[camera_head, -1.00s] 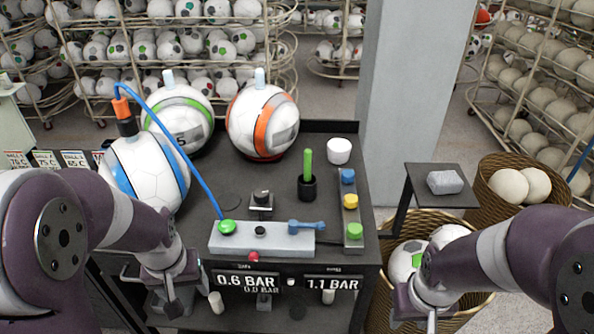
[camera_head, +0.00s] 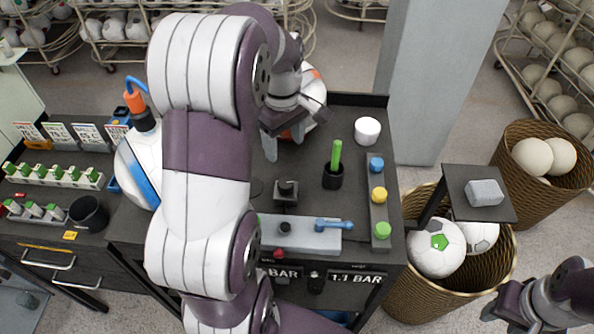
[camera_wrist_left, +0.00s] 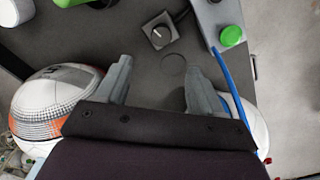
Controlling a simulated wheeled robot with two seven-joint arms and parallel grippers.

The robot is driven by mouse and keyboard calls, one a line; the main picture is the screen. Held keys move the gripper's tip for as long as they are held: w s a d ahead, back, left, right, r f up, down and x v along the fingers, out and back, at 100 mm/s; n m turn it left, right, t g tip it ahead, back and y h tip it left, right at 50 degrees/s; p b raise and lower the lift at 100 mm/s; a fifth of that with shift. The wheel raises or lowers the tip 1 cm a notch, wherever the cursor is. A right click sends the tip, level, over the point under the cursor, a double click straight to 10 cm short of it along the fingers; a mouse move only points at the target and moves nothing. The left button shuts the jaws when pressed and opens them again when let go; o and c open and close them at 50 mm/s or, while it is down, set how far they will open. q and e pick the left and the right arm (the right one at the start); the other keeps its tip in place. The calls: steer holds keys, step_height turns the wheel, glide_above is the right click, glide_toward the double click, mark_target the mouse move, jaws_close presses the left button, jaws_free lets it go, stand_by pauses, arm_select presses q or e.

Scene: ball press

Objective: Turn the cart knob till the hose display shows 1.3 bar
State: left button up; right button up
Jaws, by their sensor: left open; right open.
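The knob (camera_head: 286,190) is black, on a small square grey base on the dark cart top (camera_head: 345,215). It also shows in the left wrist view (camera_wrist_left: 160,30), with a pale line on its top. My left gripper (camera_head: 285,142) is open and empty above the cart, behind the knob in the head view; the fingers touch nothing I can see. In the left wrist view its fingers (camera_wrist_left: 157,70) stand apart, short of the knob. The right front display (camera_head: 356,279) reads 1.1 BAR. The left display (camera_head: 284,272) shows only BAR; my arm hides its number. My right gripper (camera_head: 508,308) is open at lower right.
A grey block (camera_head: 325,238) with a blue lever stands in front of the knob. Balls (camera_wrist_left: 60,105) flank my left fingers. A blue hose (camera_wrist_left: 232,90) runs at right.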

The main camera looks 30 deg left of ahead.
arm_select(q)
steer(key=b, duration=0.4)
glide_above(286, 183)
step_height(286, 183, down, 5)
steer(key=shift+s+f, duration=0.1)
steer(key=shift+s, duration=0.05)
step_height(286, 183, down, 6)
steer(key=shift+a+f+p, duration=0.1)
steer(key=shift+f+p, duration=0.05)
steer(key=shift+p, duration=0.95)
steer(key=shift+f, duration=0.55)
steer(key=c, duration=1.1)
